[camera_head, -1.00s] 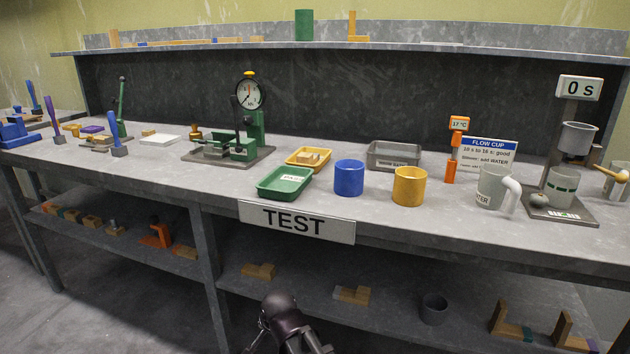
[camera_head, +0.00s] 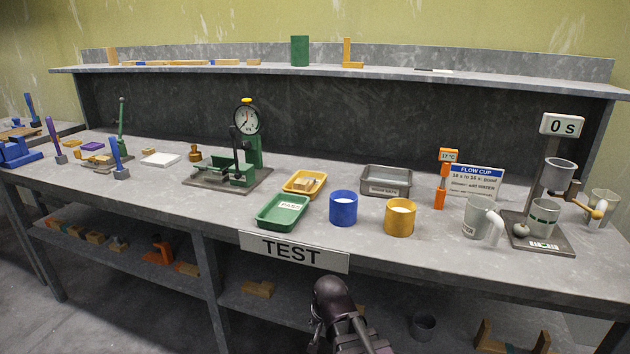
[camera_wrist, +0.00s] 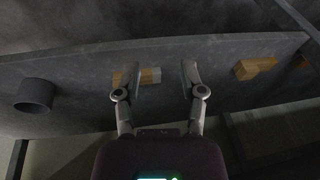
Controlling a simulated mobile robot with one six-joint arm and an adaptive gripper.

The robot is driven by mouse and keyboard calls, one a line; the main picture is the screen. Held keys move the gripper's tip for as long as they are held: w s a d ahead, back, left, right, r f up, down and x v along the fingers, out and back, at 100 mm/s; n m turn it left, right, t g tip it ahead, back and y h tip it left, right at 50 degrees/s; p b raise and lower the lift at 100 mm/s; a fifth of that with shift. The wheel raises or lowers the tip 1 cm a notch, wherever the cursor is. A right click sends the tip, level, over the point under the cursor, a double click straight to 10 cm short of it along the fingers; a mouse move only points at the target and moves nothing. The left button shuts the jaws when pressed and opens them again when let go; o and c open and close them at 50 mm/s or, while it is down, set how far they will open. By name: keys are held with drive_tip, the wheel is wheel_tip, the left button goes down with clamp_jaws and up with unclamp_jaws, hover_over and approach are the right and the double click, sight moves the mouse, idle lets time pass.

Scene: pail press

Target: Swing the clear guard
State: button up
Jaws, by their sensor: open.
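A green press with a round dial gauge (camera_head: 247,118) stands on a dark base plate (camera_head: 262,178) left of the middle of the bench. I cannot make out a clear guard on it. My arm shows low in the middle of the head view, in front of the bench and away from the press. In the wrist view my gripper (camera_wrist: 163,75) is open, its two fingers apart with nothing held. Behind the fingers is the lower shelf with a wooden block (camera_wrist: 148,77).
A green tray (camera_head: 263,219), yellow tray (camera_head: 292,191), blue pot (camera_head: 343,210) and yellow pot (camera_head: 399,219) stand right of the press. A grey tray (camera_head: 386,192) lies behind them. A TEST sign (camera_head: 294,252) hangs on the bench's front edge.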

drive_tip(key=s+d+r+n+g+h+p, duration=0.1)
drive_tip(key=s+d+r+n+g+p, duration=0.3)
drive_tip(key=d+r+p, duration=1.1)
wheel_tip(320, 180, up, 12)
drive_tip(key=s+m+t+p, duration=0.1)
drive_tip(key=p, duration=1)
drive_tip(key=shift+d+r+p, duration=0.25)
drive_tip(key=shift+d+p, duration=0.1)
drive_tip(key=shift+d, duration=0.05)
drive_tip(key=shift+s, duration=0.1)
